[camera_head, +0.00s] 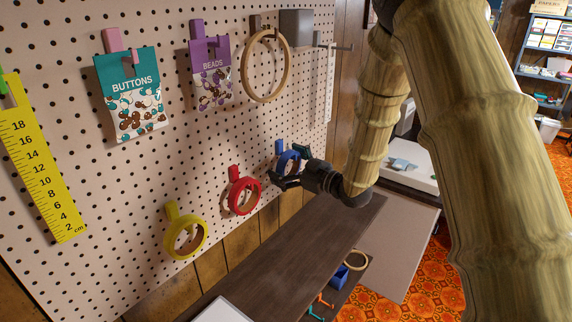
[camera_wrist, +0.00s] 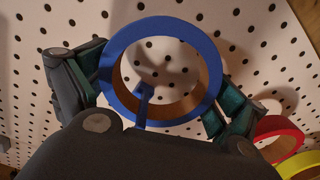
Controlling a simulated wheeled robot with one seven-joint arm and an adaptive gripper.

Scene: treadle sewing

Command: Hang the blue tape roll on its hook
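The blue tape roll (camera_head: 284,164) is at the pegboard, at the right end of the row of rolls. In the wrist view the blue tape roll (camera_wrist: 118,44) faces me as a ring with a brown inside. Its blue hook (camera_head: 279,147) shows above it; in the wrist view the blue hook (camera_wrist: 144,98) reaches through the ring's opening. My gripper (camera_head: 292,168) is at the roll, its fingers spread on opposite sides of the ring. In the wrist view the fingers of my gripper (camera_wrist: 155,95) lie close to the rim; whether both pads press on it is unclear.
A red roll (camera_head: 232,196) and a yellow roll (camera_head: 172,238) hang to the left. Above are a buttons packet (camera_head: 127,80), a beads packet (camera_head: 208,65) and a wooden hoop (camera_head: 288,72). A yellow ruler (camera_head: 35,150) hangs at far left. A dark tabletop (camera_head: 290,250) lies below.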

